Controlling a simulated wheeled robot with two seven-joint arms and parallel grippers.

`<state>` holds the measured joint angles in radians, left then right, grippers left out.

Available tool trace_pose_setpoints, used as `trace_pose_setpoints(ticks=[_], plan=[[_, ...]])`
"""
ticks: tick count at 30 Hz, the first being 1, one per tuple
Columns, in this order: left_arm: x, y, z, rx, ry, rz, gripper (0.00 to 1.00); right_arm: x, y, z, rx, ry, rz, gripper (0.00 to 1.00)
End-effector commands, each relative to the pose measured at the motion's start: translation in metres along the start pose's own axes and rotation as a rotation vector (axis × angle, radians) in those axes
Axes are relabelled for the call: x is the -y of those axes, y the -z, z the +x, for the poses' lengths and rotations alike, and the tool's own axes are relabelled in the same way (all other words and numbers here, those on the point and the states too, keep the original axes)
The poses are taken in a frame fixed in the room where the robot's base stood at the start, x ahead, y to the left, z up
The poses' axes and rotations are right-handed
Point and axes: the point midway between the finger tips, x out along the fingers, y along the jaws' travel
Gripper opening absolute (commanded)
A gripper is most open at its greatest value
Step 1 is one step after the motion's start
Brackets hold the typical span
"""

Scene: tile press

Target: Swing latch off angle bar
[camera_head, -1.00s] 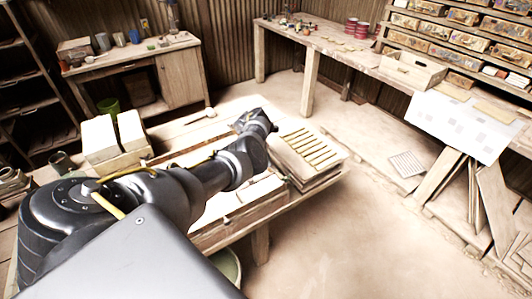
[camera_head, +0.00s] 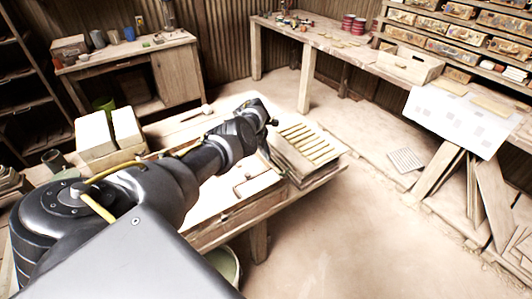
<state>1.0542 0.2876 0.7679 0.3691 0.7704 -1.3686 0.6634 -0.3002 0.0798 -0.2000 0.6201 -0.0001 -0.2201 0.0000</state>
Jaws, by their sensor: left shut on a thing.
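My left gripper (camera_head: 266,148) is at the far end of my left arm, over the right part of the wooden press table (camera_head: 258,240). It points down beside a slatted wooden rack (camera_head: 308,143) with several pale strips. It is shut on the latch, but its fingertips and the latch are mostly hidden by my wrist and too dark to make out. I cannot tell the angle bar apart from the dark parts there. My right gripper is not in view.
Pale blocks (camera_head: 95,137) stand on the table's left part. A greenish bucket (camera_head: 226,264) is below the front edge. The floor (camera_head: 350,220) right of the table is clear.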

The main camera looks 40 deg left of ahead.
Motion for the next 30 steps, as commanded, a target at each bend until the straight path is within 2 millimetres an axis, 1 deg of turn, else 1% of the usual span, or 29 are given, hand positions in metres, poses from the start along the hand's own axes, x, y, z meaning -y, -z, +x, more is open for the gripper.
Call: trace_pose_setpoints(ticks=[1, 2, 6, 7, 14, 17, 20, 27, 30], plan=[[0.0, -0.001, 0.0, 0.001, 0.001, 0.001, 0.0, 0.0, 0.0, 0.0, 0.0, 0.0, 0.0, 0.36], [0.0, -0.001, 0.0, 0.002, 0.0, 0.001, 0.19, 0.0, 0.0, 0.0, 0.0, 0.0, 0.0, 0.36], [0.0, -0.001, 0.0, 0.002, 0.0, 0.001, 0.37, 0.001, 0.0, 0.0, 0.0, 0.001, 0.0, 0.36], [0.0, -0.001, 0.0, 0.001, 0.0, 0.001, 0.39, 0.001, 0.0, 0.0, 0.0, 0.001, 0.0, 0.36], [0.0, 0.0, 0.0, 0.001, 0.0, 0.0, 0.39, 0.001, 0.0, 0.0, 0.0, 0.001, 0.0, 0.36], [0.0, 0.0, -0.005, 0.0, 0.0, 0.0, 0.39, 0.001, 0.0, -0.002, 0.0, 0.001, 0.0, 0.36], [-0.001, 0.0, -0.017, -0.001, -0.001, -0.001, 0.39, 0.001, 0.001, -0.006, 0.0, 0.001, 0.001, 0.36], [-0.001, -0.001, -0.065, 0.0, -0.003, 0.0, 0.39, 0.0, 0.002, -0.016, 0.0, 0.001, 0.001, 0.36], [-0.001, 0.0, -0.083, -0.001, -0.003, 0.0, 0.39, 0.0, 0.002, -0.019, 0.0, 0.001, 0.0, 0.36]])
